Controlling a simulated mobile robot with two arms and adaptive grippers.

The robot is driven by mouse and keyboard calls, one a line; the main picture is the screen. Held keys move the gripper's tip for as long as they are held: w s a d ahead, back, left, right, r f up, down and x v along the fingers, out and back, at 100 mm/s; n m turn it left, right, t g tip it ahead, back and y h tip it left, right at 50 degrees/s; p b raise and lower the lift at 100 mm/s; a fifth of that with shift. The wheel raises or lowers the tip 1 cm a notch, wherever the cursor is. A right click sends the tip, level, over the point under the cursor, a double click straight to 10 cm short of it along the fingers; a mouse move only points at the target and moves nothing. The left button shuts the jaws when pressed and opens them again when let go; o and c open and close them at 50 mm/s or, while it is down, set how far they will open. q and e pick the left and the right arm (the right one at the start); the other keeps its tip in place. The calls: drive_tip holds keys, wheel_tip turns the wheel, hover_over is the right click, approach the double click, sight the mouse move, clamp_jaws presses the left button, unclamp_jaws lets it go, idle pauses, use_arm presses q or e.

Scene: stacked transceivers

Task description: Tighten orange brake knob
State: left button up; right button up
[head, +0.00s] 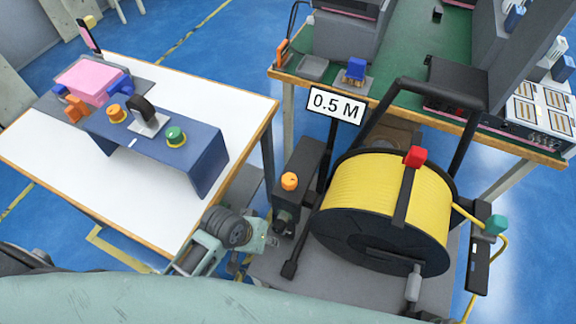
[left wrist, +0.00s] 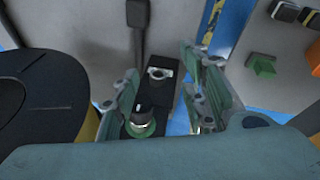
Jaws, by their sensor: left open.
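The orange brake knob (head: 289,181) sits on top of a dark upright box (head: 288,212) beside the cable reel (head: 385,210). My left gripper (head: 262,243) is in front of and below the knob in the head view, apart from it. In the left wrist view its two fingers (left wrist: 165,95) are spread, with a black block (left wrist: 157,92) seen between and beyond them. I cannot make out the orange knob in that view. My right gripper is not in view.
The reel holds yellow cable and has a red knob (head: 415,156). A "0.5 M" sign (head: 336,104) stands behind the box. A white table (head: 60,170) with a blue panel (head: 205,160) is at left. A green-topped bench (head: 405,60) is behind.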

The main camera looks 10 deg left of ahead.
use_arm(q)
wheel_tip(320, 180, up, 6)
drive_tip(key=w+d+f, duration=0.1)
drive_tip(key=d, duration=0.1)
wheel_tip(320, 180, up, 16)
drive_tip(key=n+g+h+p, duration=0.2)
drive_tip(key=n+g, duration=0.2)
drive_tip(key=n, duration=0.9)
hover_over(289, 176)
drive_tip(key=w+a, duration=0.1)
drive_tip(key=a, duration=0.2)
drive_tip(key=x, duration=0.7)
drive_tip(key=shift+f+p, duration=0.2)
drive_tip(key=shift+p, duration=0.2)
drive_tip(key=shift+r, duration=0.1)
drive_tip(key=c, duration=1)
drive_tip(key=shift+r, duration=0.1)
